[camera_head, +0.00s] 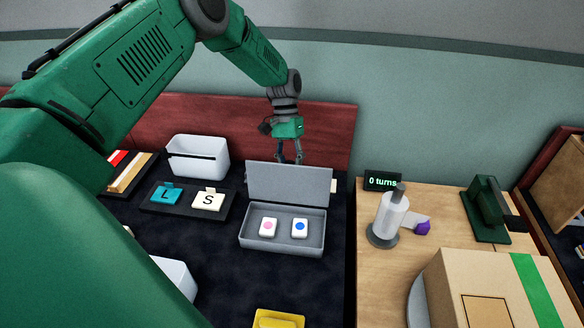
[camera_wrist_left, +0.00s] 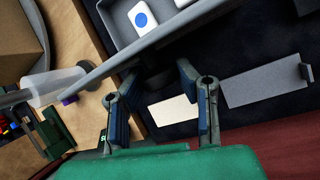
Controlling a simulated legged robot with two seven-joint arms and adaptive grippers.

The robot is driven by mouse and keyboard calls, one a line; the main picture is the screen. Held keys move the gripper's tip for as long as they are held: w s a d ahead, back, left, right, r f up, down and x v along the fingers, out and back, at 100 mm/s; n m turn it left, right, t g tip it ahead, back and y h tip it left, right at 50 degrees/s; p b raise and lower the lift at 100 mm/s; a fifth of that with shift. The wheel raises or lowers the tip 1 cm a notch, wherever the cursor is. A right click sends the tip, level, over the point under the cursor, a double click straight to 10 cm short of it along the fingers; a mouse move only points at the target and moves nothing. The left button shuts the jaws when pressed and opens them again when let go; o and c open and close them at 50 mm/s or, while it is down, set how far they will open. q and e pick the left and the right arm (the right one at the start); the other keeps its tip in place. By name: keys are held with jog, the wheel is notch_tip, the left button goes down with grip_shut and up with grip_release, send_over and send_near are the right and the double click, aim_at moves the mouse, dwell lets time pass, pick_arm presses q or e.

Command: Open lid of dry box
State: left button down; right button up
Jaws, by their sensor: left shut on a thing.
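The grey dry box (camera_head: 282,241) stands on the dark mat in the head view. Its lid (camera_head: 288,183) is raised to about upright along the back edge. Two white pieces lie inside, one with a pink dot (camera_head: 268,227) and one with a blue dot (camera_head: 299,228). In the left wrist view the lid (camera_wrist_left: 108,66) shows edge-on by the fingertips (camera_wrist_left: 157,72). The exact contact is partly hidden. My right gripper is not in view.
A white bin (camera_head: 198,158) and a dark tray with L (camera_head: 166,193) and S (camera_head: 208,200) cards stand left of the box. Right, on a wooden table, are a white cylinder (camera_head: 392,216), a "0 turns" display (camera_head: 383,181), a green device (camera_head: 486,210) and a cardboard box (camera_head: 470,275).

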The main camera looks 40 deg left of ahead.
pick_arm(q)
jog(key=shift+w+a, duration=0.4)
jog(key=shift+w, duration=0.15)
jog(key=c, duration=1.3)
grip_release()
jog(key=shift+o, duration=0.6)
jog(key=shift+a+f, duration=0.1)
jog(key=shift+s, duration=0.1)
jog(key=v, duration=1.2)
jog(key=shift+a, duration=0.2)
